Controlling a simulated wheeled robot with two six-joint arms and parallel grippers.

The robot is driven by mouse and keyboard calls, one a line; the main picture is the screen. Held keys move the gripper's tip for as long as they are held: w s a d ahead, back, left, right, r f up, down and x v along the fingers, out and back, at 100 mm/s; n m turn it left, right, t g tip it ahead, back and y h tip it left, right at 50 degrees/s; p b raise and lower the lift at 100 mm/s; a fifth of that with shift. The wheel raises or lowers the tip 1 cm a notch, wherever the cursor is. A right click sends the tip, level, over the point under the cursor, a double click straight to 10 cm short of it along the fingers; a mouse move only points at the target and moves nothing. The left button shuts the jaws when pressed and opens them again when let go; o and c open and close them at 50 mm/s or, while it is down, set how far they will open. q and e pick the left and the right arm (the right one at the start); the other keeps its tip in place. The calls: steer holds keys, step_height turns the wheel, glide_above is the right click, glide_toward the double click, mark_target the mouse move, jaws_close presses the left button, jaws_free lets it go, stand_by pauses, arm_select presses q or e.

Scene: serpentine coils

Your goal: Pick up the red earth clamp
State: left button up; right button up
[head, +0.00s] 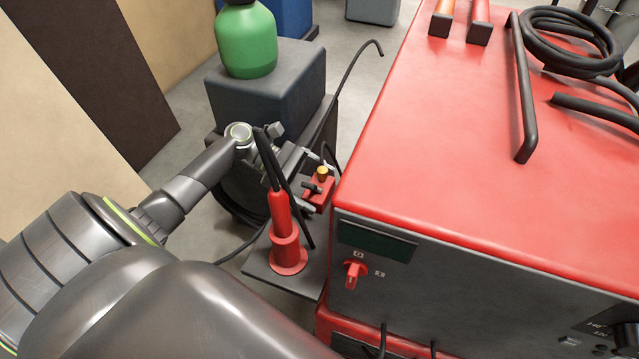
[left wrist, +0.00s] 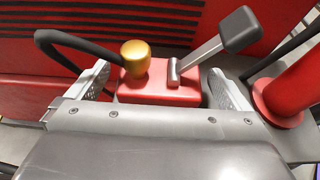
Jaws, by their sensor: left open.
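The red earth clamp (head: 319,194) is a small red block with a brass knob on top and a grey lever with a dark end. In the left wrist view the clamp (left wrist: 158,93) sits between my fingers, and a black cable runs off to its left. My left gripper (head: 316,184) is open with a finger on either side of the block. In the left wrist view, the left gripper (left wrist: 160,90) shows a small gap on the left; on the right the finger is very near the block. The clamp's underside is hidden. My right gripper is not in view.
A red conical holder (head: 287,252) with black cables stands on a dark plate close beside the clamp. A big red-topped machine (head: 460,150) fills the right side. A green cylinder (head: 246,45) on a dark box (head: 265,85) stands behind.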

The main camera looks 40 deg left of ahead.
mark_target(326, 189)
arm_select(q)
steer(key=shift+x, duration=1.6)
steer(key=shift+c, duration=0.3)
steer(key=c, duration=1.4)
steer(key=shift+r, duration=0.1)
steer(key=shift+c, duration=0.7)
steer(key=shift+r, duration=0.15)
